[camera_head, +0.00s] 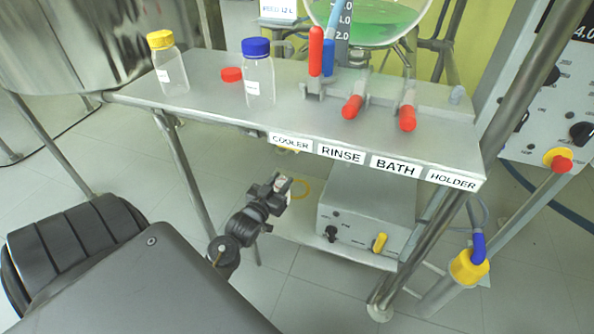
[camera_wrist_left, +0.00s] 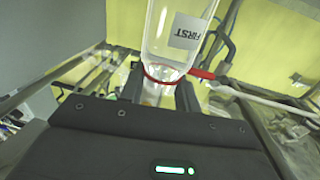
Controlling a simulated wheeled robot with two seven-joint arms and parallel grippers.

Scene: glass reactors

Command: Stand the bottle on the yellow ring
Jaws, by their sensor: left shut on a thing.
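My left gripper (camera_head: 281,188) is below the front edge of the upper shelf. It is shut on the neck of a clear bottle (camera_wrist_left: 165,40). In the left wrist view the bottle carries a white label reading FIRST, upside down in the picture, and has a red band (camera_wrist_left: 163,74) at its neck. The gripper (camera_wrist_left: 162,92) has a finger on each side of the neck. In the head view only a small pale part shows at the fingers. My right gripper is out of view.
The upper shelf (camera_head: 210,98) holds a yellow-capped bottle (camera_head: 172,70), a blue-capped bottle (camera_head: 258,78), a loose red cap (camera_head: 231,75) and several red-handled parts. A grey control box (camera_head: 358,235) stands right of the ring. A table leg (camera_head: 188,175) stands to the left.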

